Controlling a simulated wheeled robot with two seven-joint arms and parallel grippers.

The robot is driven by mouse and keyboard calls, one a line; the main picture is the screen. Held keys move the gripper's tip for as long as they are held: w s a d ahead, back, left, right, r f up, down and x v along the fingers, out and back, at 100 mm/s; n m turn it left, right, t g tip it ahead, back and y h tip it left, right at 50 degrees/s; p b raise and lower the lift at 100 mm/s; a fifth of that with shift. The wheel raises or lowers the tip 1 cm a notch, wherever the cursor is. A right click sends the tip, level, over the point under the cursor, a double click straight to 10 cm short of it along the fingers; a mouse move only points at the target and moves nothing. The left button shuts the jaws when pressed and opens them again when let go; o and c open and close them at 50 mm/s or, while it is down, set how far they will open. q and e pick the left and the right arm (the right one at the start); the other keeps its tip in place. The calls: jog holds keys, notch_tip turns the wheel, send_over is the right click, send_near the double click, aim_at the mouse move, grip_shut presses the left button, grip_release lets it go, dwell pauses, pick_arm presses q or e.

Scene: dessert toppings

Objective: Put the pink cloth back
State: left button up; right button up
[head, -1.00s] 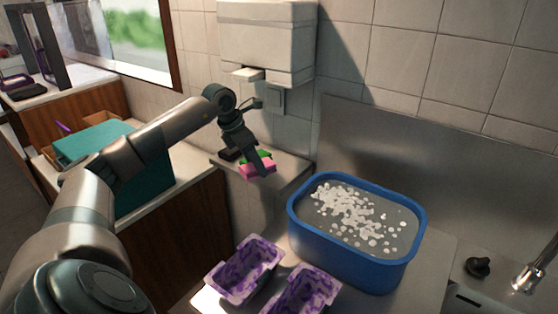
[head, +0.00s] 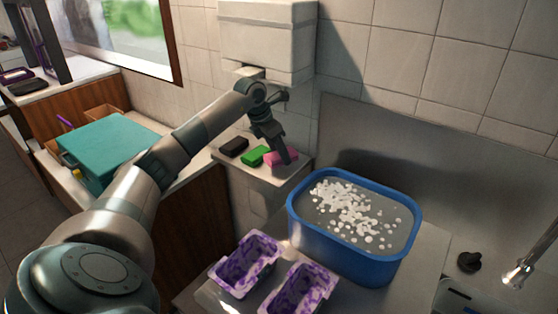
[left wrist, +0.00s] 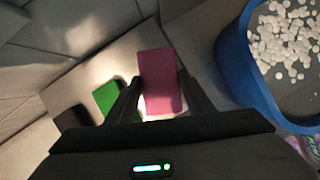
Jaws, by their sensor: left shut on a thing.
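The pink cloth (head: 283,158) is a small block-like piece at the right of a row on the counter ledge in the head view. My left gripper (head: 286,158) is shut on it. In the left wrist view the pink cloth (left wrist: 161,80) sits between the two fingers, over the pale ledge. I cannot tell whether it touches the ledge. A green cloth (head: 255,155) and a dark cloth (head: 234,147) lie to its left on the ledge. My right gripper is not in view.
A white dispenser (head: 266,40) hangs on the wall above the ledge. A teal box (head: 105,150) stands at the left.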

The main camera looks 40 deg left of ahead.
aim_at(276, 155)
pick_arm(q)
jog(key=shift+f+p, duration=0.95)
jog(key=shift+f, duration=0.75)
jog(key=shift+f, duration=0.1)
jog(key=o, duration=1)
jog(key=shift+s+r, duration=0.1)
jog(key=shift+r, duration=0.25)
jog(key=b+v, duration=0.3)
jog(key=v, duration=0.8)
jog(key=shift+s+r, duration=0.15)
jog(key=shift+r, duration=0.05)
